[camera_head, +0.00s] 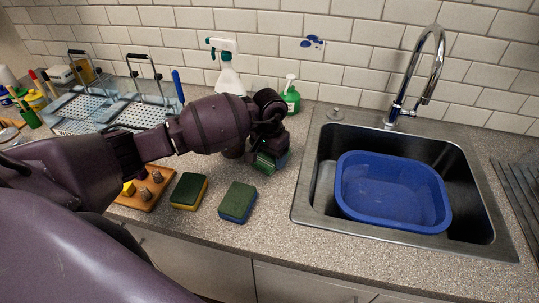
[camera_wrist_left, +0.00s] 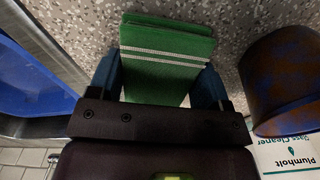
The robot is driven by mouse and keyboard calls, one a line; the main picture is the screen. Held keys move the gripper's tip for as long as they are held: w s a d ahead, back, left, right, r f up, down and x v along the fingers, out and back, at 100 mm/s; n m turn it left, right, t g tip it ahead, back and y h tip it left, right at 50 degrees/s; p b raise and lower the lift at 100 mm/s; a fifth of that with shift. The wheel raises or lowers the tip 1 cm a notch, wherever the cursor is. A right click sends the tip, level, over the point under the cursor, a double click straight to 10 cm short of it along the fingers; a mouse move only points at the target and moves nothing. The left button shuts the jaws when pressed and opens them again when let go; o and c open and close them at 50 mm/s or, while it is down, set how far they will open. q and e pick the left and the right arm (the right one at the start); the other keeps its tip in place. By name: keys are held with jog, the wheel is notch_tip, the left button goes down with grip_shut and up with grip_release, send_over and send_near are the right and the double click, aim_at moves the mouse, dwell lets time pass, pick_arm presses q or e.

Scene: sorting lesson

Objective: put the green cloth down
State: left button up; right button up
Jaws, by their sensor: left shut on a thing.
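My left gripper (camera_head: 271,158) is over the counter, left of the sink. It is shut on the folded green cloth (camera_head: 264,163), which is mostly hidden behind the gripper in the head view. In the left wrist view the cloth (camera_wrist_left: 165,55) shows as a flat folded bundle with white stripes, between the two blue fingers of the gripper (camera_wrist_left: 163,84). I cannot tell whether the cloth touches the counter. My right gripper is not in view.
Two sponges (camera_head: 238,202) (camera_head: 188,191) lie on the speckled counter (camera_head: 262,236). The sink (camera_head: 303,200) holds a blue basin (camera_head: 390,212). A spray bottle (camera_head: 228,78) and green bottle (camera_head: 291,97) stand behind. A brown-blue rounded thing (camera_wrist_left: 285,80) is close beside the gripper.

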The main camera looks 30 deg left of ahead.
aim_at(270, 156)
pick_arm(q)
jog(key=o, duration=0.9)
jog(key=shift+r, duration=0.15)
notch_tip(270, 156, up, 12)
jog(key=shift+b, duration=0.4)
